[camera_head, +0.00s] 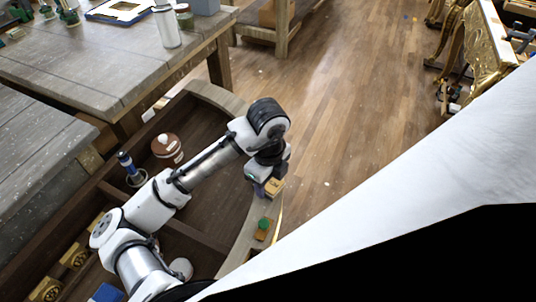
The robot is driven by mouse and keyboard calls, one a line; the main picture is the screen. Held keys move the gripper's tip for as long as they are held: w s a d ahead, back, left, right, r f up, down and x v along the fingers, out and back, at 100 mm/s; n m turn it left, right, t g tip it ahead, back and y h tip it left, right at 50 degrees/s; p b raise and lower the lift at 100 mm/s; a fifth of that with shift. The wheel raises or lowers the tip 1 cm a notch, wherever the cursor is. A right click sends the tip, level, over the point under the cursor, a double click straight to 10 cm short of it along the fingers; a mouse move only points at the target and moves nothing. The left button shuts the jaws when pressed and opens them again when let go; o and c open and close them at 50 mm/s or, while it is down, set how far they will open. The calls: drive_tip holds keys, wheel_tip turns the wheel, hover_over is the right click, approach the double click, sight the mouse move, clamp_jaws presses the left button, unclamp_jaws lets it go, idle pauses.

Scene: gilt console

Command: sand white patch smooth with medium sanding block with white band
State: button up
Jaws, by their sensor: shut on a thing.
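My gripper (267,180) points down over the pale curved rim at the right of the dark wooden tray. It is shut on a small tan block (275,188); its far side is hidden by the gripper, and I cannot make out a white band. A small purplish piece (258,190) shows just left of the tan block, and I cannot tell if they touch. A brown-orange block with a green top (263,229) lies on the rim nearer to me, apart from the gripper. I cannot pick out the white patch.
The tray (232,108) holds a brown lidded jar (166,146), a blue-topped bottle (126,163) and gilt carved pieces (73,257). A grey workbench (95,62) stands at the left. Gilt furniture (482,50) is back right. A white sheet (400,190) covers the lower right. Wooden floor between is mostly clear.

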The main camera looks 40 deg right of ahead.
drive_tip(key=shift+r+p, duration=2.55)
drive_tip(key=shift+r, duration=0.45)
drive_tip(key=shift+r, duration=0.1)
wheel_tip(320, 180, up, 3)
drive_tip(key=p, duration=0.3)
